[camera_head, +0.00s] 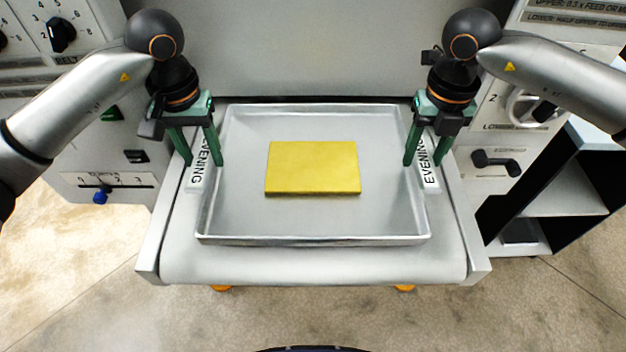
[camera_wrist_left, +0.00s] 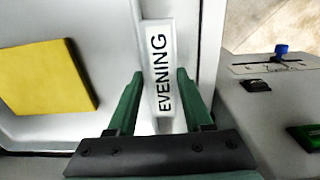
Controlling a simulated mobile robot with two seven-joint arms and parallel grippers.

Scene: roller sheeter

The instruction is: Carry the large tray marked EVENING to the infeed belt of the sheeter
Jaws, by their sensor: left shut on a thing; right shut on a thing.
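The large tray (camera_head: 300,225) is a shallow grey metal pan with an EVENING label on its left and right sides. It is over the pale infeed belt (camera_head: 310,268) of the sheeter, roughly level and within the belt's width; I cannot tell whether it touches the belt. A flat yellow slab (camera_head: 312,168) lies in it. My left gripper (camera_head: 203,163) is shut on the tray's left side at the label; the left wrist view shows its fingers either side of the EVENING label (camera_wrist_left: 160,65). My right gripper (camera_head: 422,163) is shut on the right side. The gripped edges are partly hidden.
The sheeter's grey housing (camera_head: 310,50) rises behind the tray. Control panels with a knob (camera_head: 61,35) and a blue-handled slider (camera_head: 100,197) stand left. A crank handle (camera_head: 497,162) and a dark open shelf (camera_head: 560,200) are at right. The floor in front is clear.

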